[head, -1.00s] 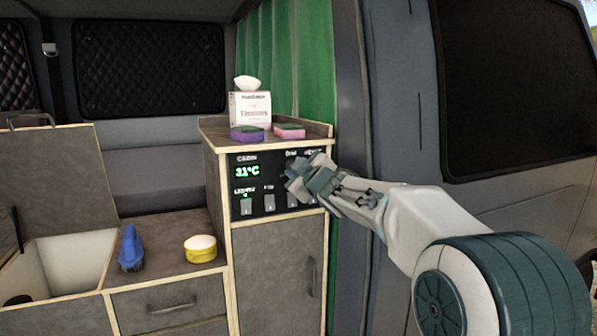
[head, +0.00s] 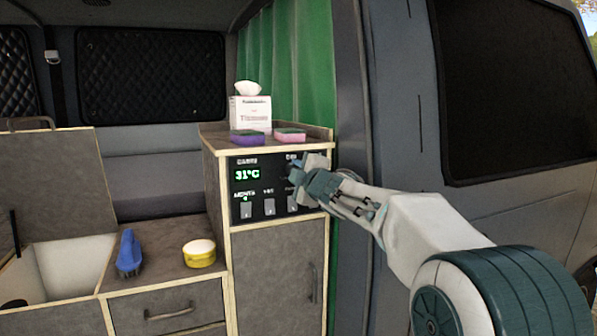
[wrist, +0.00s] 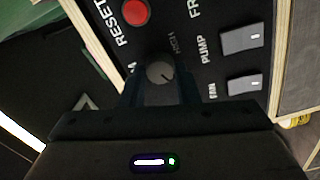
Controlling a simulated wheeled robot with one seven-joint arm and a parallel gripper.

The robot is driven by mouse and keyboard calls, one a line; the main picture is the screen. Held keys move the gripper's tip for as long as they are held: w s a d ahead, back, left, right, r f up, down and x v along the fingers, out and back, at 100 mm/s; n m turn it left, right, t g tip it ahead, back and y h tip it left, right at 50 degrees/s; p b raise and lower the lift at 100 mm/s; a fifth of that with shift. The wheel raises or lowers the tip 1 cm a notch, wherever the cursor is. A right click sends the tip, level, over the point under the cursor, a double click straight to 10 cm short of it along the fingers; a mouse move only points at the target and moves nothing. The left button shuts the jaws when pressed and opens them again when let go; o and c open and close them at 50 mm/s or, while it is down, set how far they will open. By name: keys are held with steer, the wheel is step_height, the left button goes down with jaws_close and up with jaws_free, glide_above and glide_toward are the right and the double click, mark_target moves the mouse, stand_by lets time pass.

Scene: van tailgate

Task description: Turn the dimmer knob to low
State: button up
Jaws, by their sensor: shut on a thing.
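The dimmer knob (wrist: 160,72) is a small grey round knob on the black control panel (head: 262,190). In the wrist view it sits between my fingertips, with a dark pointer mark toward its lower right. The word HIGH is printed just above it in that view. My gripper (wrist: 160,90) is shut on the knob. In the head view my gripper (head: 299,177) is at the panel's upper right and hides the knob.
A red RESET button (wrist: 135,11) and the PUMP (wrist: 242,39) and FAN (wrist: 243,85) switches are close to my fingers. A tissue box (head: 250,113) and two sponges, purple (head: 247,137) and pink (head: 290,135), stand on the cabinet top. The van's side is at the right.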

steer(key=shift+r, duration=0.4)
steer(key=o, duration=1)
steer(key=shift+c, duration=0.2)
steer(key=shift+f, duration=0.15)
steer(key=shift+f, duration=0.1)
steer(key=v, duration=1.4)
